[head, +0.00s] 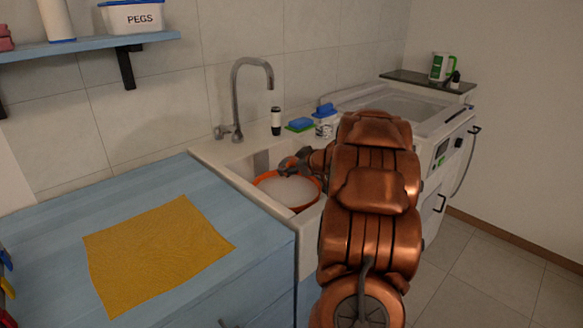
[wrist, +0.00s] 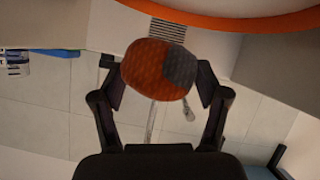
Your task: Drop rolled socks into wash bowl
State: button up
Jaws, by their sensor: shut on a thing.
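The rolled socks (wrist: 158,70), orange with a grey patch, are pinched between the two dark fingers of my gripper (wrist: 160,82) in the wrist view. The wash bowl (head: 262,178) has an orange rim, holds something whitish and sits in the sink. Its orange rim (wrist: 240,23) also crosses the top of the wrist view, apart from the socks. My arm hides the sink's right part.
A tap (head: 237,95) rises behind the sink. A dark bottle (head: 276,121), a blue-green sponge (head: 300,124) and a white tub (head: 325,126) stand along its back edge. A yellow cloth (head: 155,250) lies on the blue counter (head: 60,215).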

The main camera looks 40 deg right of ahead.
aim_at(291, 159)
jog(key=shift+f+b, duration=0.4)
jog(key=shift+f, duration=0.15)
jog(key=o, duration=1.2)
jog(key=shift+r, duration=0.1)
notch_tip(291, 159, up, 10)
jog(key=shift+f, duration=0.1)
